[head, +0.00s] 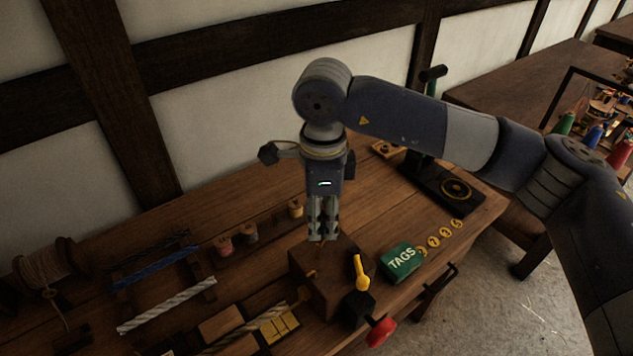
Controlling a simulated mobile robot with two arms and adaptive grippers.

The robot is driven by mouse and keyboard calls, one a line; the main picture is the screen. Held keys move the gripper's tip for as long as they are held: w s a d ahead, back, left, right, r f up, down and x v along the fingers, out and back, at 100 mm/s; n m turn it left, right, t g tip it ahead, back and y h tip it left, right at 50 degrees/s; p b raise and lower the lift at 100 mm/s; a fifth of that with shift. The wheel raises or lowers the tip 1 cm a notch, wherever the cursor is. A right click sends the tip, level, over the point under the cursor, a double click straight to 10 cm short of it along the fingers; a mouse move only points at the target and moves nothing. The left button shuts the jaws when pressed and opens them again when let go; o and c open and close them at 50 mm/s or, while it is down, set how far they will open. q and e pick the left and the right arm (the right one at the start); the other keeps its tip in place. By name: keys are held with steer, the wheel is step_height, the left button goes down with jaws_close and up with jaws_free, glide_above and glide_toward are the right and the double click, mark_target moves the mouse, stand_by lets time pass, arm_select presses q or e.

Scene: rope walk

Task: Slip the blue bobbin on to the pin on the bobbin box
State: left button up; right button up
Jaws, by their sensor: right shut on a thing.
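My right gripper (323,235) points straight down, with its fingertips close together just above the dark wooden block (341,291). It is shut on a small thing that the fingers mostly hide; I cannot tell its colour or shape. Three small bobbins stand in a row on the bench to the left: a reddish one (224,246), a greyish one (249,233) and a yellowish one (296,208). No clearly blue bobbin shows on the bench. I cannot tell for sure which thing is the bobbin box, and its pin is not clear. My left gripper is not in view.
A yellow lever (360,272) and a red knob (381,332) stand beside the block. A green TAGS packet (402,262) and several brass discs (445,232) lie to the right. Rope pieces (166,305) lie at left. A black stand (440,185) is behind.

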mark_target(317, 246)
steer(key=shift+w+a+r+m, duration=0.25)
steer(key=shift+a+m, duration=0.05)
steer(key=shift+a, duration=0.1)
steer(key=shift+s+f, duration=0.15)
steer(key=shift+f, duration=0.75)
steer(key=shift+f+b, duration=0.5)
steer(key=shift+f, duration=0.45)
steer(key=shift+d+f, duration=0.1)
steer(key=shift+f, duration=0.1)
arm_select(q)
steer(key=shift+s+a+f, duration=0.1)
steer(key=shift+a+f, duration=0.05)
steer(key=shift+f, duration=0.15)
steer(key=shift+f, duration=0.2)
arm_select(e)
steer(key=shift+f, duration=0.15)
arm_select(q)
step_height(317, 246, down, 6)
steer(key=b, duration=0.6)
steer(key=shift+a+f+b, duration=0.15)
steer(key=shift+b, duration=0.2)
arm_select(e)
steer(key=shift+f, duration=2.9)
